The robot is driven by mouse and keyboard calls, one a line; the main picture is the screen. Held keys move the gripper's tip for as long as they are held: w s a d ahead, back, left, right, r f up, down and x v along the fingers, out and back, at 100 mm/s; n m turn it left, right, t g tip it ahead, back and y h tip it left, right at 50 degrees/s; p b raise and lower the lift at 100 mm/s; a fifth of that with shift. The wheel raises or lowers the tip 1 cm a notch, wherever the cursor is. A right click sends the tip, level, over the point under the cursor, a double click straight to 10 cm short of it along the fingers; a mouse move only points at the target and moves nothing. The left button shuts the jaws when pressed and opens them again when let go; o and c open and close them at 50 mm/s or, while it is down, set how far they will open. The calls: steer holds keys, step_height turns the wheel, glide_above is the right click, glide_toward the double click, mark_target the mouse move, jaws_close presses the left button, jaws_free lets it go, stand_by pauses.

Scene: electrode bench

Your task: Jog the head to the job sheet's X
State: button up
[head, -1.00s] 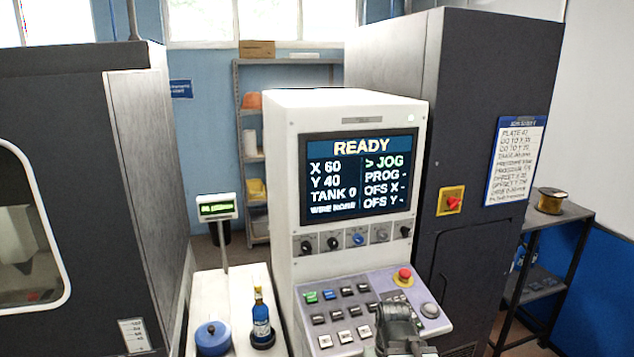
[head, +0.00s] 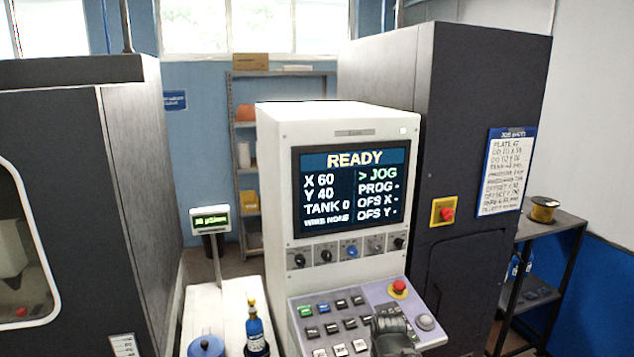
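The control console's screen (head: 350,192) reads READY, X 60, Y 40, TANK 0, a wire line that looks like NONE, > JOG, PROG -, OFS X - and OFS Y -. The job sheet (head: 501,172) hangs on the dark cabinet at right; its small lines include PLATE and GO TO X, with the numbers too blurred to be sure. The button panel (head: 372,309) slopes below the screen. My gripper (head: 390,330) is dark and sits over the lower middle of the panel, covering some keys. Its fingertips cannot be made out, nor whether it touches a key.
A red emergency button (head: 398,287) and a grey knob (head: 426,322) are right of my gripper. A blue bottle (head: 256,333) and a blue round container (head: 206,346) stand on the white side bench. A wire spool (head: 543,208) lies on the right-hand stand.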

jaws_close()
stand_by(1.3)
